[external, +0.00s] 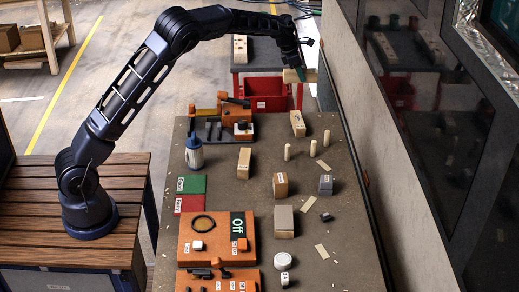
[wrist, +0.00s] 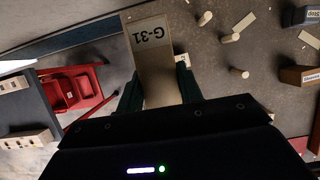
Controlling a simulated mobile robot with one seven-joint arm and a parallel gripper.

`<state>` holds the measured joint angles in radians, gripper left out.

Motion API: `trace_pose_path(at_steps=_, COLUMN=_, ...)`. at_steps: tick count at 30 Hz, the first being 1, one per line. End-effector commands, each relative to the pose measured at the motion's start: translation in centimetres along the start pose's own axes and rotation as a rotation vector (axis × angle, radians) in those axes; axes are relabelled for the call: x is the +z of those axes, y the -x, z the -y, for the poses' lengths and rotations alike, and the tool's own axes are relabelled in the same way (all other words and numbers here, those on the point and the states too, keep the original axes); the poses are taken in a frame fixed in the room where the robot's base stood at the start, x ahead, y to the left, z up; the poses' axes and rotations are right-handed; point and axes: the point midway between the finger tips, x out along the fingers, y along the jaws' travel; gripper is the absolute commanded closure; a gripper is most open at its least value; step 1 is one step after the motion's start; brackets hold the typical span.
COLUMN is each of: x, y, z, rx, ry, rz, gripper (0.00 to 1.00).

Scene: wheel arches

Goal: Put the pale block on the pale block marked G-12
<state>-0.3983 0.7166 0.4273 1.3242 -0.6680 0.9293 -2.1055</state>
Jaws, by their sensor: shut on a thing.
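My gripper (external: 303,73) is shut on a pale block (external: 291,76), raised over the far end of the grey table. In the wrist view my gripper (wrist: 158,90) has its dark fingers on both sides of this pale block (wrist: 152,50), whose label reads G-31 upside down. A pale block (external: 297,123) stands on the table below and nearer the camera. Another pale block (external: 244,163) stands further left. Their labels are too small to read, so I cannot tell which is G-12. In the wrist view the held block partly hides a white label behind it.
A red bin (external: 265,92) stands beyond the table under a grey surface with a pale block (external: 240,48). Pale pegs (external: 287,152), a tan block (external: 280,185) and a grey block (external: 326,185) stand on the table. A wall (external: 385,150) runs along the right.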

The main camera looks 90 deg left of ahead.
Motion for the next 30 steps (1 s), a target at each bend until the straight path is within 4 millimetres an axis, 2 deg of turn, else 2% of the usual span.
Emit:
trace_pose_path(at_steps=3, x=-1.1, y=-2.6, z=0.1, rx=-0.003, ry=0.001, rz=-0.003, gripper=0.89)
trace_pose_path(at_steps=15, x=-4.3, y=-10.3, z=0.1, rx=-0.002, ry=0.000, rz=-0.002, gripper=0.89)
trace_pose_path(at_steps=19, x=-4.9, y=-11.8, z=0.1, rx=-0.002, ry=-0.001, rz=-0.002, gripper=0.89)
trace_pose_path(at_steps=26, x=-5.4, y=-12.9, z=0.0, rx=-0.001, ry=0.000, rz=-0.001, gripper=0.89)
trace_pose_path(at_steps=30, x=-6.1, y=-14.5, z=0.1, rx=-0.002, ry=0.000, rz=-0.001, gripper=0.89)
